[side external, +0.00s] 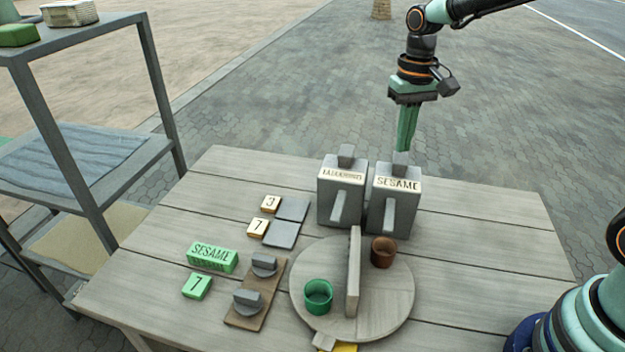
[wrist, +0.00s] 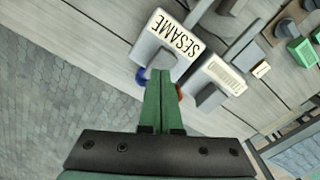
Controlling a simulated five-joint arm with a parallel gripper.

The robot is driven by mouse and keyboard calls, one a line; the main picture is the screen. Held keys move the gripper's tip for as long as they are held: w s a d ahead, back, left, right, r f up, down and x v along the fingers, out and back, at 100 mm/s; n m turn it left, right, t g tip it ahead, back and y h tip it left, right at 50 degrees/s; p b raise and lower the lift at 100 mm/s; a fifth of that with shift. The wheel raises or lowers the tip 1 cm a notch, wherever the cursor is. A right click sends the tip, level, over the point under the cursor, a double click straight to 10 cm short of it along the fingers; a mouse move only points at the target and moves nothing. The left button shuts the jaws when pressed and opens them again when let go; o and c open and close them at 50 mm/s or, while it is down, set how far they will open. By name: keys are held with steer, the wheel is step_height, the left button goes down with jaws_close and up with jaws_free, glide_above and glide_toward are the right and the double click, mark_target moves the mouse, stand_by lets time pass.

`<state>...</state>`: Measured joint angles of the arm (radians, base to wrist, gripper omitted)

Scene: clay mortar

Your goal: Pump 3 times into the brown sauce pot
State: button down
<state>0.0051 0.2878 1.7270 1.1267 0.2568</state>
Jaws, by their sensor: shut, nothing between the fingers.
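The brown sauce pot (side external: 384,252) stands on the right part of a round wooden board, in front of the grey SESAME dispenser (side external: 395,205). That dispenser has a pump knob on top and a sloping spout. A second grey dispenser (side external: 342,200) stands left of it; its label is hard to read. My gripper (side external: 403,147) is shut and empty, pointing down, with its tips at the SESAME knob in the side view; I cannot tell if they touch. In the wrist view, my gripper (wrist: 163,73) ends beside the SESAME dispenser (wrist: 165,42).
A green pot (side external: 318,297) sits left of an upright divider (side external: 353,272) on the round board (side external: 385,315). Number tiles, a green SESAME block (side external: 212,257) and a brown board with two grey knobs (side external: 236,315) lie left. A shelf rack (side external: 90,150) stands beyond.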

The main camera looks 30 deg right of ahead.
steer(key=shift+f, duration=0.2)
stand_by(0.6)
steer(key=shift+f, duration=0.55)
steer(key=shift+f, duration=0.75)
stand_by(0.7)
steer(key=shift+r, duration=1.5)
steer(key=shift+f, duration=0.2)
steer(key=shift+f, duration=0.5)
